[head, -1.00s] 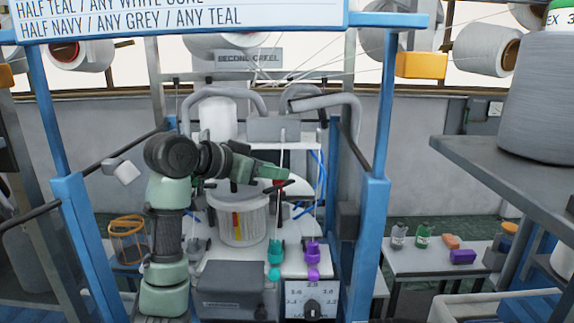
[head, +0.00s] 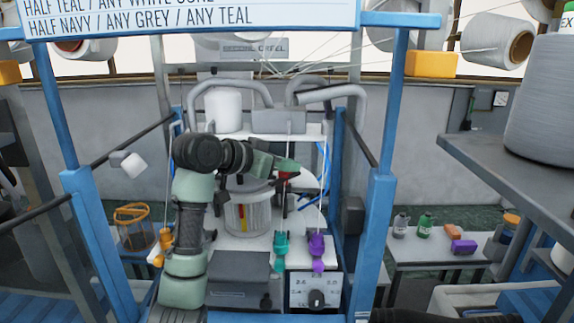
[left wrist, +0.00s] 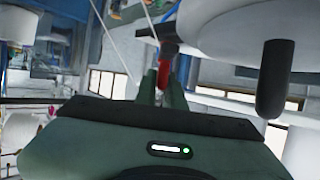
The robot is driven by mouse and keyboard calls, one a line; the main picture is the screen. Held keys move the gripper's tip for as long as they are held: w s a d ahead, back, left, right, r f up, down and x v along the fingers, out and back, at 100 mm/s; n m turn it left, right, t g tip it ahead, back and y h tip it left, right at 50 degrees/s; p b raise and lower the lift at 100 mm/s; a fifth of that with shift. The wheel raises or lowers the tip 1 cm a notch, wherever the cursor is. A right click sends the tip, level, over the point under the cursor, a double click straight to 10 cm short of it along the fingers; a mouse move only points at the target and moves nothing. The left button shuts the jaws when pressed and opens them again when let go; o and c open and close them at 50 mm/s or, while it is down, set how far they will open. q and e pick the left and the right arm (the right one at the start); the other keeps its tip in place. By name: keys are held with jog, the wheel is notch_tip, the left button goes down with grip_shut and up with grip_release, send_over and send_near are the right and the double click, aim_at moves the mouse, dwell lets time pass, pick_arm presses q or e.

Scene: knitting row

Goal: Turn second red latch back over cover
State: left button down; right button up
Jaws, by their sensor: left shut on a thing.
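My left gripper (head: 288,166) is over the right side of the machine, above and right of the clear ribbed cylinder (head: 245,216). Its fingers are shut on a small red latch (head: 285,175). The left wrist view shows the red latch (left wrist: 168,66) between the green fingertips. A white rounded cover (head: 307,181) is just right of the gripper and partly hidden by it. Its pale body fills the upper right of the left wrist view (left wrist: 235,28). I cannot tell whether the latch touches the cover. My right gripper is not in view.
A dark peg (left wrist: 273,80) hangs close to the right of my left gripper. A teal part (head: 282,245) and a purple part (head: 317,246) stand in front, with thin rods above. Blue posts (head: 378,235) flank the machine. A side table (head: 420,258) is at the right.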

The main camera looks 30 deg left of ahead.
pick_arm(q)
jog(key=shift+m+h, duration=0.3)
jog(key=shift+h, duration=0.4)
jog(key=m+g+h, duration=0.1)
jog(key=m+h, duration=0.1)
jog(key=shift+m, duration=0.3)
jog(key=m+g+h, duration=0.3)
jog(key=shift+s+d+m, duration=0.1)
jog(key=shift+m, duration=0.2)
jog(key=shift+m+g+h, duration=0.3)
jog(key=shift+h, duration=0.1)
